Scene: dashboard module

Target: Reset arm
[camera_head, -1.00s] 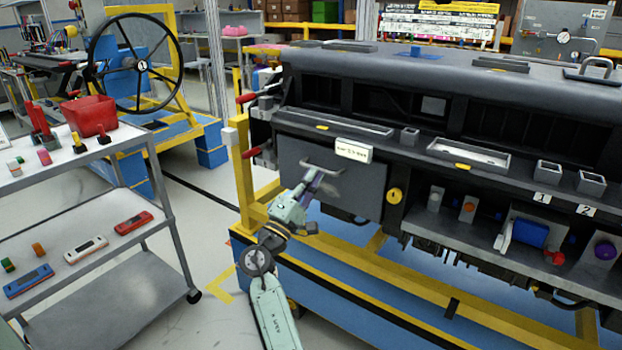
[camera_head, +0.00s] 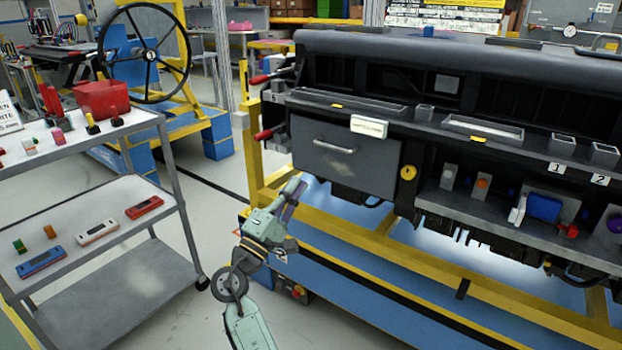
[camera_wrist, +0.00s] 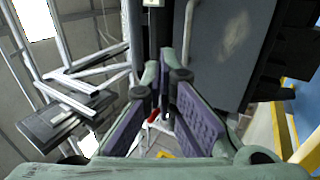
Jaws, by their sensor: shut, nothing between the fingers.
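My gripper (camera_head: 294,194) is at the end of my pale green arm, low and in front of the left part of the dashboard module (camera_head: 460,80). It is apart from the grey drawer front (camera_head: 340,163), below and to the left of its handle (camera_head: 335,147). In the wrist view my gripper (camera_wrist: 165,100) shows its purple finger pads, with nothing held between them. The dark drawer front (camera_wrist: 225,50) fills the upper right of the wrist view. The drawer looks closed in the head view.
The yellow and blue frame (camera_head: 400,265) under the module is close to my arm. A cart (camera_head: 110,215) with small coloured parts and a red bin (camera_head: 102,98) stands at the left. Red-handled levers (camera_head: 268,134) stick out of the module's left side. The floor between cart and frame is clear.

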